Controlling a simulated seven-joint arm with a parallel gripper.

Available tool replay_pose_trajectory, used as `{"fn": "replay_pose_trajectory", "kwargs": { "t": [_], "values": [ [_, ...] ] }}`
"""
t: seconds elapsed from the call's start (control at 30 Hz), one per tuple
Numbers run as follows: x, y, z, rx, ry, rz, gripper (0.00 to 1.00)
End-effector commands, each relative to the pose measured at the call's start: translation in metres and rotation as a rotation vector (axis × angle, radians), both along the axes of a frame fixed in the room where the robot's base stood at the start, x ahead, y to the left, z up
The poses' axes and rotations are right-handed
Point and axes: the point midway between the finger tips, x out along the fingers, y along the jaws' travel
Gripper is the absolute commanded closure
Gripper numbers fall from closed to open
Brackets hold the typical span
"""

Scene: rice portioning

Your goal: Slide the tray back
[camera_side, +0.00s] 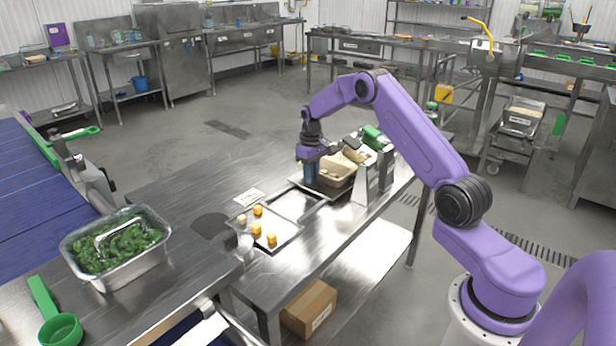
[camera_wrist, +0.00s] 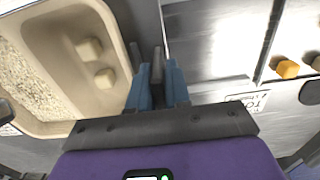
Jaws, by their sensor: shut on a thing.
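A beige tray (camera_side: 338,182) sits on the steel table beside the scale-like grey uprights, at the far end. In the wrist view the beige tray (camera_wrist: 110,25) fills the left side; it holds pale rice grains (camera_wrist: 35,85) and two pale blocks (camera_wrist: 96,62). My gripper (camera_side: 310,178) points down at the tray's left edge. In the wrist view its blue fingers (camera_wrist: 157,82) are closed around a thin grey upright piece (camera_wrist: 157,62) just outside the tray's wall. Whether that piece is joined to the tray is unclear.
A shallow metal tray (camera_side: 283,238) with several orange and pale pieces lies nearer on the table, beside an empty metal section (camera_side: 296,205). Grey uprights (camera_side: 368,182) stand right of the beige tray. A steel pan (camera_side: 125,270) of greens and a green scoop (camera_side: 60,330) stand at left.

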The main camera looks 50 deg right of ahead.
Motion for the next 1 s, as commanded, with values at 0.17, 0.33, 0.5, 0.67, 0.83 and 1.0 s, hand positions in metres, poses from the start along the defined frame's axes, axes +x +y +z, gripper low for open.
{"fn": "replay_pose_trajectory", "kwargs": {
  "t": [0.17,0.33,0.5,0.67,0.83,1.0],
  "values": [
    [0.000,-0.009,0.002,-0.009,-0.009,-0.007,0.77],
    [0.000,-0.008,0.002,-0.008,-0.008,-0.007,0.77],
    [0.000,-0.008,0.004,-0.008,-0.008,-0.007,0.77],
    [0.001,-0.007,0.021,-0.009,-0.011,-0.006,0.77],
    [0.001,-0.007,0.055,-0.010,-0.013,-0.006,0.77],
    [0.001,-0.006,0.090,-0.009,-0.012,-0.004,0.77]
  ]
}}
